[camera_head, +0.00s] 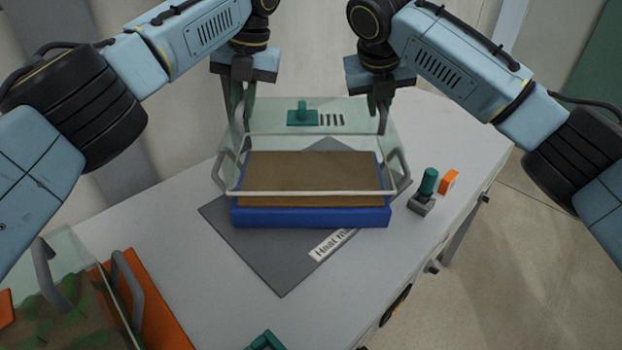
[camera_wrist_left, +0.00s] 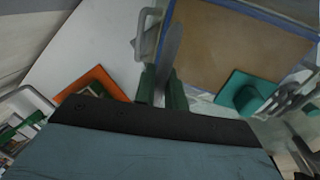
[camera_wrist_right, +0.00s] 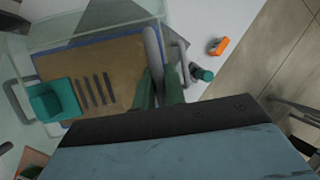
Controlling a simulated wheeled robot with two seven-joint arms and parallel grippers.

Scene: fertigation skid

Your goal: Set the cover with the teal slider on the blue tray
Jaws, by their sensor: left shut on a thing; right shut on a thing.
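The clear cover (camera_head: 270,119) with the teal slider (camera_head: 302,117) is tilted over the blue tray (camera_head: 310,217), its far side raised and its near rim by the tray's front. The tray holds a brown fill (camera_head: 312,175) and stands on a grey mat (camera_head: 275,262). My left gripper (camera_head: 238,120) is shut on the cover's left handle, also seen in the left wrist view (camera_wrist_left: 172,60). My right gripper (camera_head: 381,125) is shut on the right handle, also seen in the right wrist view (camera_wrist_right: 153,60). I cannot tell whether the cover touches the tray.
A teal-topped grey switch (camera_head: 425,190) and an orange block (camera_head: 449,182) stand right of the tray. An orange tray (camera_head: 165,310) with another clear cover and green plants is at the front left. A teal piece (camera_head: 266,341) lies at the front edge.

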